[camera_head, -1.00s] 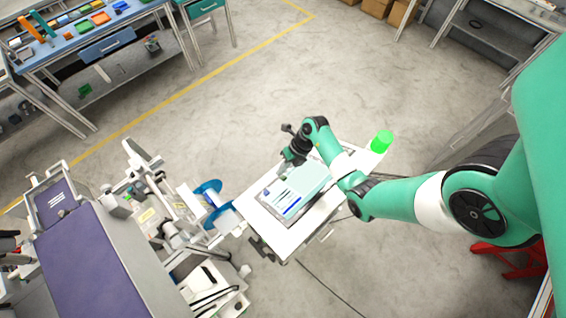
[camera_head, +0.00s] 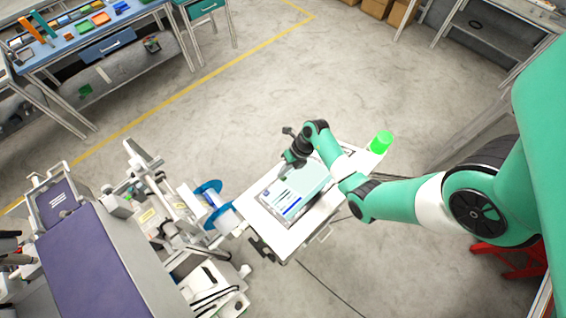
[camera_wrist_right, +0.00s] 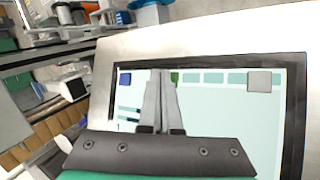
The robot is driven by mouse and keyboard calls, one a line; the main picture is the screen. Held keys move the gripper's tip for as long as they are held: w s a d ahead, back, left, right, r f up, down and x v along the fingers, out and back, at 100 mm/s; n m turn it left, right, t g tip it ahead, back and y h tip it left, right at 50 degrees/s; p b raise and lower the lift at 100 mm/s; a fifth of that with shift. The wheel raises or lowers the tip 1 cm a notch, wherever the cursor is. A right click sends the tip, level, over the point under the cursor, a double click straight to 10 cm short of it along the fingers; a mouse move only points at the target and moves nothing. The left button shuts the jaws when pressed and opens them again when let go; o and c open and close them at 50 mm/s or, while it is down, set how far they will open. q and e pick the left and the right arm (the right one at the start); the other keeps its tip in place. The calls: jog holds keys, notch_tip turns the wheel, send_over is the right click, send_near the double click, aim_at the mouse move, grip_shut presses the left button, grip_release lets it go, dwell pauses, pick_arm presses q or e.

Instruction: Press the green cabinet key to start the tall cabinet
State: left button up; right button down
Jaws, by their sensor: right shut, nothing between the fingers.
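The control panel is a white slab with a dark-framed pale screen (camera_head: 296,192) in the head view. In the right wrist view the screen (camera_wrist_right: 225,125) fills much of the picture, with a row of keys along its upper edge. The green key (camera_wrist_right: 175,77) shows as a small dark green patch just right of the fingertips, partly hidden by them. My right gripper (camera_wrist_right: 161,73) is shut and empty, its tips over the key row. I cannot tell whether they touch the screen. In the head view my right gripper (camera_head: 287,163) is at the screen's upper left. My left gripper is not in view.
A dark blue key (camera_wrist_right: 125,78) lies left of the fingertips; several teal keys and a grey square (camera_wrist_right: 260,81) lie right. A bright green cylinder (camera_head: 381,143) stands at the panel's far corner. Machinery with blue reels (camera_head: 208,190) stands left of the panel.

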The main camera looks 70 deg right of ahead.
jog(key=shift+s+a+f, duration=0.1)
jog(key=shift+s+f, duration=0.1)
jog(key=shift+f, duration=0.25)
dwell(0.6)
jog(key=shift+r, duration=0.1)
jog(key=shift+w+d+r+p, duration=0.2)
jog(key=shift+w+r+p, duration=0.2)
jog(key=shift+r+p, duration=0.35)
jog(key=shift+w+d+r+p, duration=0.15)
jog(key=shift+w+r+p, duration=0.05)
jog(key=shift+r+p, duration=0.45)
jog(key=w+r+p, duration=0.1)
jog(key=d+r+p, duration=0.1)
jog(key=r, duration=0.1)
jog(key=shift+w, duration=0.35)
